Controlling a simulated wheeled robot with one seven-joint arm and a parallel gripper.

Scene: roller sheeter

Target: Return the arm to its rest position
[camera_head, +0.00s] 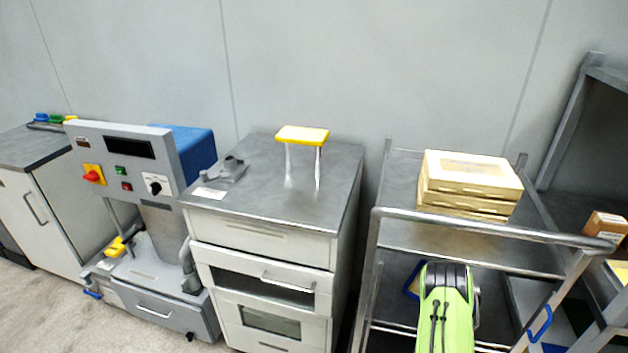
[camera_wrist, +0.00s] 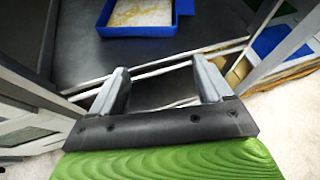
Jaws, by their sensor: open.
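My gripper (camera_wrist: 160,88) is open and empty in the wrist view, its two grey fingers apart with nothing between them. It points toward the lower shelf of the metal cart, where a blue tray (camera_wrist: 137,30) with pale yellow sheet-like contents lies beyond the fingertips. In the head view my green arm (camera_head: 445,315) is in front of the cart (camera_head: 480,232), low and to the right of centre. The fingers are hidden in the head view.
Boxes (camera_head: 470,175) are stacked on the cart's top. Left of it stands a drawer cabinet (camera_head: 262,238) with a yellow-topped stand (camera_head: 303,134). Farther left is the machine (camera_head: 125,160) with a red knob. A shelf rack (camera_head: 570,125) stands at right.

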